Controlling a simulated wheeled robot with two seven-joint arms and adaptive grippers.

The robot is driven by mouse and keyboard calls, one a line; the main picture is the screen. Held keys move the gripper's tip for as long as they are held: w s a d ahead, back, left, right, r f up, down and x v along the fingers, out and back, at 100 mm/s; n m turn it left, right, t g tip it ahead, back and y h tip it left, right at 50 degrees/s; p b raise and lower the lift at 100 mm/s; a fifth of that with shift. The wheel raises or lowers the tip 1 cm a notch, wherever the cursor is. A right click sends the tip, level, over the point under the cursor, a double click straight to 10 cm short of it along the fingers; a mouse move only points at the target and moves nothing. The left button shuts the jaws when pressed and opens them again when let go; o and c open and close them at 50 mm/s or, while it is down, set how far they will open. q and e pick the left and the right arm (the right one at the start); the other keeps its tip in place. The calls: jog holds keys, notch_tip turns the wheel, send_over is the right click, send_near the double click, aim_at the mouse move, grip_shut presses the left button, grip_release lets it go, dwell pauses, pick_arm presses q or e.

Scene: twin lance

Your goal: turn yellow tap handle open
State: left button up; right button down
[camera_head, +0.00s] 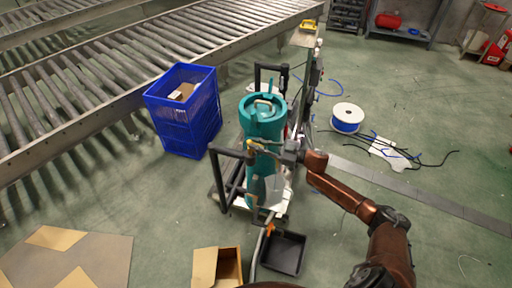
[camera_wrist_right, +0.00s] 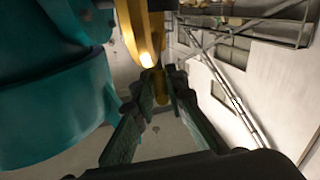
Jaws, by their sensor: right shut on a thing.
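The teal tank (camera_head: 263,125) stands upright in a dark frame near the middle of the head view. It also fills the left of the right wrist view (camera_wrist_right: 50,90). The yellow tap handle (camera_wrist_right: 143,35) comes down from the top of the wrist view beside the tank. In the head view the handle (camera_head: 256,145) is small, at the tank's front. My right gripper (camera_wrist_right: 163,80) is shut on the handle's lower end, between its fingertips. In the head view the right gripper (camera_head: 282,150) reaches the tank from the right. My left gripper is not in view.
A black frame bar (camera_head: 228,153) stands left of the tank. A blue crate (camera_head: 185,110) sits behind it, next to a roller conveyor (camera_head: 95,75). A black tray (camera_head: 284,252) and an open cardboard box (camera_head: 217,268) are in front.

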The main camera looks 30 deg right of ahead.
jog(key=shift+w+d+r, duration=0.1)
jog(key=shift+w+r, duration=0.15)
dwell(0.3)
jog(key=c, duration=2.2)
grip_release()
jog(key=shift+o, duration=0.9)
jog(key=shift+w+a+f+g+y, duration=0.1)
jog(key=shift+a+f+g+y, duration=0.1)
jog(key=shift+g+y, duration=0.1)
jog(key=shift+v, duration=0.8)
jog(key=v, duration=1.1)
jog(key=shift+w+a, duration=0.1)
